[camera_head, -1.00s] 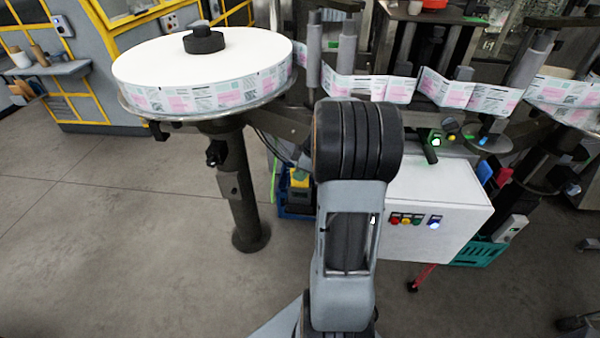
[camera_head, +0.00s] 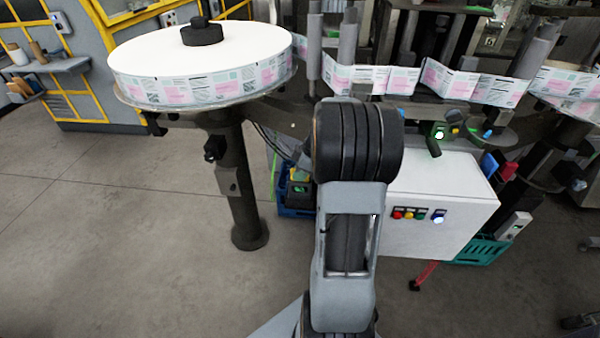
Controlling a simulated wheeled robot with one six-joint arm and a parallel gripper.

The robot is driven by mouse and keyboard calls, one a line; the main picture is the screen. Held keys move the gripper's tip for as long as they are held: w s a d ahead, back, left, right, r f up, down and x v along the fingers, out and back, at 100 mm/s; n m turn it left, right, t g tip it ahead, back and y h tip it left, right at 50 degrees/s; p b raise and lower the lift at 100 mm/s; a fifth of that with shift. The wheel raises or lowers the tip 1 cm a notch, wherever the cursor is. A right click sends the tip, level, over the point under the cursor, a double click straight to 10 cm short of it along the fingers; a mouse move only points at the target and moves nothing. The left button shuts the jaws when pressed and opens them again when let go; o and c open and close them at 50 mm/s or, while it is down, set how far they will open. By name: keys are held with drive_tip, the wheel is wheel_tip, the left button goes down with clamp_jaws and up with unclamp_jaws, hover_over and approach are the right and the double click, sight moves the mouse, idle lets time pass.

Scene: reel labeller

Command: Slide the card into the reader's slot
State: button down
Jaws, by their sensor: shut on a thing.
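My arm (camera_head: 345,240) rises through the middle of the view, and its dark rounded joint hides what lies behind it. My gripper is not visible, and neither is the card. I cannot tell for sure which thing is the reader. A small pale device with a dark face (camera_head: 515,226) is at the right beside the white cabinet. A small grey box with a screen (camera_head: 59,22) is on the far-left wall. No slot can be made out on either.
A large label reel (camera_head: 205,80) stands on a post at left. Its label web (camera_head: 450,80) runs right across the machine. The white cabinet (camera_head: 440,205) with several coloured buttons is right of my arm. A teal crate (camera_head: 480,249) is near it. The floor at left is clear.

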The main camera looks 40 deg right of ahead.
drive_tip(key=c, duration=1.1)
unclamp_jaws()
drive_tip(key=v, duration=1.4)
drive_tip(key=s+a+m+h+p, duration=0.1)
drive_tip(key=s+a+m, duration=0.2)
drive_tip(key=a, duration=0.5)
drive_tip(key=s+a+f+m+h+p, duration=0.1)
drive_tip(key=s+a+m, duration=0.1)
drive_tip(key=a, duration=0.6)
drive_tip(key=s+a+m+h+p, duration=0.1)
drive_tip(key=s+a+m+p, duration=0.1)
drive_tip(key=a, duration=0.7)
drive_tip(key=shift+s+f+m, duration=0.2)
drive_tip(key=shift+s+m, duration=0.6)
drive_tip(key=shift+m, duration=0.2)
